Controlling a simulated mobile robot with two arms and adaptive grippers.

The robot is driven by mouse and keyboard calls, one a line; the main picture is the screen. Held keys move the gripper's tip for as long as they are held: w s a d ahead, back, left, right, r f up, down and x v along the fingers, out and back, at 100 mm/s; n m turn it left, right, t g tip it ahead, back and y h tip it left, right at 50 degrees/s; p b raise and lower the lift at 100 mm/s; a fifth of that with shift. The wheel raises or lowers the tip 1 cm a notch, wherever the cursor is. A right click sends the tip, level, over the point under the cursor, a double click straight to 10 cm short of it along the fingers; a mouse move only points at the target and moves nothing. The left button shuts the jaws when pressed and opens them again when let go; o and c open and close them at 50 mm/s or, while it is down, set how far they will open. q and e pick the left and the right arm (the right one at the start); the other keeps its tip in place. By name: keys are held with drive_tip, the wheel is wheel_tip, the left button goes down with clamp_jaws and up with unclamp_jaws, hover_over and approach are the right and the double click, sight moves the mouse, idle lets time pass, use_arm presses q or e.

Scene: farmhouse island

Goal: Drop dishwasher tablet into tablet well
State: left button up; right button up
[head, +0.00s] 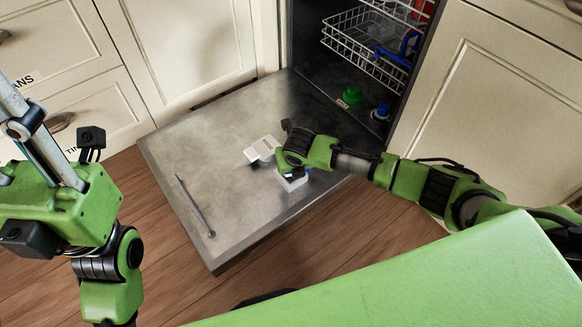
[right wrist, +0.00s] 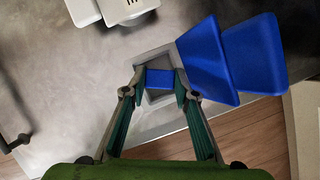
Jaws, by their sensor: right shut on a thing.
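A small blue dishwasher tablet (right wrist: 159,79) is between the fingertips of my right gripper (right wrist: 160,86) in the right wrist view. My right gripper is shut on it, directly over the opening of the grey square tablet well (right wrist: 152,57). The well stands on the open dishwasher door and also shows as a pale box (head: 292,184) in the head view. I cannot tell how deep the tablet sits in it. In the head view the right gripper (head: 287,170) hides the tablet. My left gripper (head: 30,128) is raised at the left edge, its fingertips out of frame.
A large two-part blue piece (right wrist: 210,62) lies right beside the well. A white printed piece (head: 263,148) is just left of it. The steel door (head: 175,150) is otherwise mostly bare, with a handle bar (head: 195,207). The dishwasher holds a wire rack (head: 365,45) and a green cap (head: 352,95).

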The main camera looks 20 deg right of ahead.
drive_tip(key=shift+s+f, duration=0.25)
drive_tip(key=shift+f, duration=0.2)
drive_tip(key=o, duration=0.9)
drive_tip(key=shift+a, duration=0.1)
drive_tip(key=shift+f, duration=0.15)
drive_tip(key=shift+s+r, duration=0.1)
drive_tip(key=shift+r, duration=0.5)
drive_tip(key=v, duration=1.1)
drive_tip(key=shift+r, duration=0.1)
drive_tip(key=shift+a, duration=0.1)
